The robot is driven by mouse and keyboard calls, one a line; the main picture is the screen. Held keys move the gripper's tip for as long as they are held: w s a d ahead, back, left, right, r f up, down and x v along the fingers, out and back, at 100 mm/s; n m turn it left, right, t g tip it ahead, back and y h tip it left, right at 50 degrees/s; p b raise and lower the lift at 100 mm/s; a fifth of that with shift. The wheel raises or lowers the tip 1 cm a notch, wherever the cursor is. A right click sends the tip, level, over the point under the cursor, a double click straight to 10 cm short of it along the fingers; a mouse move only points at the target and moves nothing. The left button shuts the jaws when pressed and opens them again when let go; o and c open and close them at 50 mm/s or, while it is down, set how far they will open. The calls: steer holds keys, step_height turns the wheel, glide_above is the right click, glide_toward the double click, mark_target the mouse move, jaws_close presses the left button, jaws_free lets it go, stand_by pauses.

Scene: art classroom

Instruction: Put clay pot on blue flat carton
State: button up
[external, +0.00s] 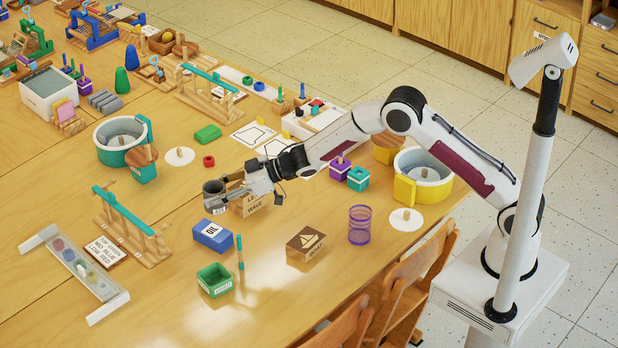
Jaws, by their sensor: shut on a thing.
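A dark grey round pot (213,188) with an open top, which I take as the clay pot, is upright at the fingertips of my gripper (222,197). My gripper reaches in from the right and is shut on the pot; the fingers cover part of its side. I cannot tell whether the pot's base touches the table. The blue flat carton (213,236), with a white label, lies on the table just in front of the pot, apart from it. Its top is bare.
A tan lettered box (254,204) sits close under my gripper. A green open box (214,280), a green upright stick (240,252), a brown box (305,244) and a purple mesh cup (361,225) stand nearby. A wooden rack (132,228) is at left.

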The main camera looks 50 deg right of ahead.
mark_target(216, 210)
steer(key=shift+f, duration=3.1)
steer(key=shift+f, duration=1.85)
steer(key=shift+f, duration=0.1)
steer(key=o, duration=1.2)
steer(key=shift+f, duration=0.1)
